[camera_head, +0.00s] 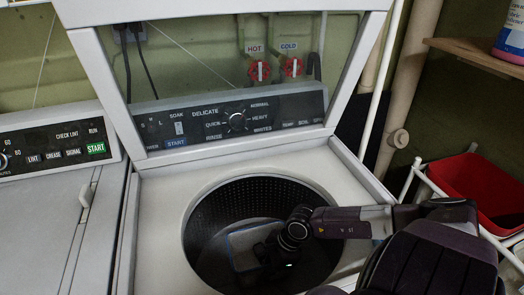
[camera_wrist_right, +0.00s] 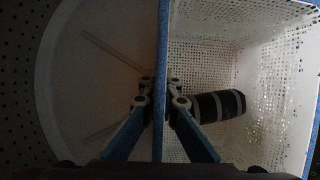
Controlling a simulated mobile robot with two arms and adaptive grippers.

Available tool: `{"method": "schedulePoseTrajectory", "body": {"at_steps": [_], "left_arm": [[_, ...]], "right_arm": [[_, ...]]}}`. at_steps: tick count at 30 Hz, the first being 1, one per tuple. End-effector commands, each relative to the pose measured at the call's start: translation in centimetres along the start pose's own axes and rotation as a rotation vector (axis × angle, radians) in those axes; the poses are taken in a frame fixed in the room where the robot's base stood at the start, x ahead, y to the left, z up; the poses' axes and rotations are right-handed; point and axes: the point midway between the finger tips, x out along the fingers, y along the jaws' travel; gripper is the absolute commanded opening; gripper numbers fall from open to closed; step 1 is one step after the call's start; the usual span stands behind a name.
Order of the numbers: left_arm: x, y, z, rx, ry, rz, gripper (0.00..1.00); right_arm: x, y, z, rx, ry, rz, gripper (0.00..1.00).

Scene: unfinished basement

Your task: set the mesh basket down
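The mesh basket (camera_wrist_right: 215,40) is white with a blue rim and fills the right side of the right wrist view. In the head view part of the basket (camera_head: 242,243) shows low inside the washer drum (camera_head: 215,210). My right gripper (camera_head: 270,252) reaches into the drum. In the wrist view its fingers (camera_wrist_right: 160,88) close from both sides on the basket's blue-rimmed wall. A dark banded cylinder (camera_wrist_right: 218,106) lies in the basket. Whether the basket's underside touches the drum floor is hidden. My left gripper is not in view.
The washer's lid (camera_head: 100,75) stands open behind the drum opening. A dryer (camera_head: 40,215) stands close on the left. A red bin (camera_head: 485,185) in a white rack and a wooden shelf (camera_head: 470,52) with a bottle (camera_head: 511,35) are at the right.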

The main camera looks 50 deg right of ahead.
Motion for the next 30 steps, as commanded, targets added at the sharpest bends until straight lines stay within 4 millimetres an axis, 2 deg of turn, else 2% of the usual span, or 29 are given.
{"method": "schedulePoseTrajectory", "body": {"at_steps": [10,15,16,25,30], "left_arm": [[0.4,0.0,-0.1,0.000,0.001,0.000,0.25],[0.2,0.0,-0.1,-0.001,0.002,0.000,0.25],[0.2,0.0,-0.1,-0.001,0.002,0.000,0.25],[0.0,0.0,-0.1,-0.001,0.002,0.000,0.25],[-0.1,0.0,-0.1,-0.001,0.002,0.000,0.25]], "right_arm": [[0.4,0.0,-0.2,-0.001,0.000,-0.002,0.00],[0.3,0.0,-0.1,-0.001,0.000,-0.001,0.21],[0.3,0.0,-0.1,-0.001,0.000,-0.001,0.22],[0.1,0.0,0.0,-0.001,0.000,-0.001,0.22],[-1.3,0.0,-0.2,-0.003,0.003,-0.001,0.22]]}}
